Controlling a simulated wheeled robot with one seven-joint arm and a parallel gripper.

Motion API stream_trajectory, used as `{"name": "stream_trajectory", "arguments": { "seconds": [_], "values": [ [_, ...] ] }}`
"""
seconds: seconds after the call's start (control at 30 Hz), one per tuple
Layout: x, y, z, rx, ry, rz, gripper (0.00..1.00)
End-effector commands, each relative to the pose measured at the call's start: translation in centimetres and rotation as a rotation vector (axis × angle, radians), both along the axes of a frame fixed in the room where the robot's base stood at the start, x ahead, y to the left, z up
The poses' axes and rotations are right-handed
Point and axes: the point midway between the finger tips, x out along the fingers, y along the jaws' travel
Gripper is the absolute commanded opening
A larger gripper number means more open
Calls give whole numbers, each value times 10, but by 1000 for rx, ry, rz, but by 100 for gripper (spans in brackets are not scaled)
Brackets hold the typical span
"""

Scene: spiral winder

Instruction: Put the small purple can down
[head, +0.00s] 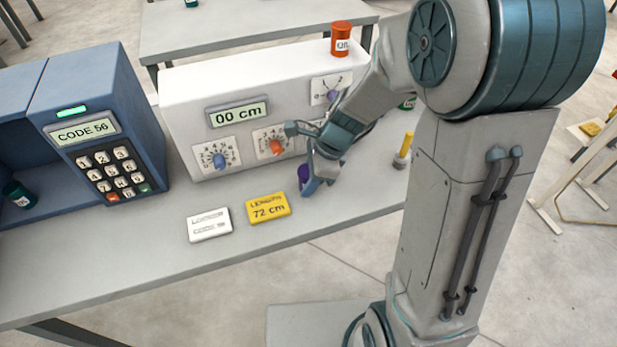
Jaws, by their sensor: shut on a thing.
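The small purple can (303,173) is between the fingers of my gripper (308,183), which is shut on it. Only part of the can shows; the fingers cover the rest. My gripper points down over the grey table (265,232), in front of the white machine and right of the yellow card. I cannot tell whether the can's bottom touches the table top.
A white machine (185,103) with dials and a "00 cm" display stands behind my gripper, an orange can (340,40) on top. A blue keypad box (135,95) stands left. A yellow card (268,208) and a white card (209,225) lie in front. The table's front left is clear.

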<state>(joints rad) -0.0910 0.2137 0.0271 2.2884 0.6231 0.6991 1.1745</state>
Motion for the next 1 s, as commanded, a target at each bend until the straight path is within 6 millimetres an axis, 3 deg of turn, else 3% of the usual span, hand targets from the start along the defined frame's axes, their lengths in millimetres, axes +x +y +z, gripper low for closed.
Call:
{"name": "stream_trajectory", "arguments": {
  "seconds": [0.1,0.13,0.2,0.57,1.0],
  "values": [
    [0,0,-5,0,0,0,13],
    [0,0,-3,0,0,0,45],
    [0,0,-3,0,0,0,58],
    [0,0,4,0,-1,1,58],
    [2,-34,83,0,-6,-1,58]
  ]
}}
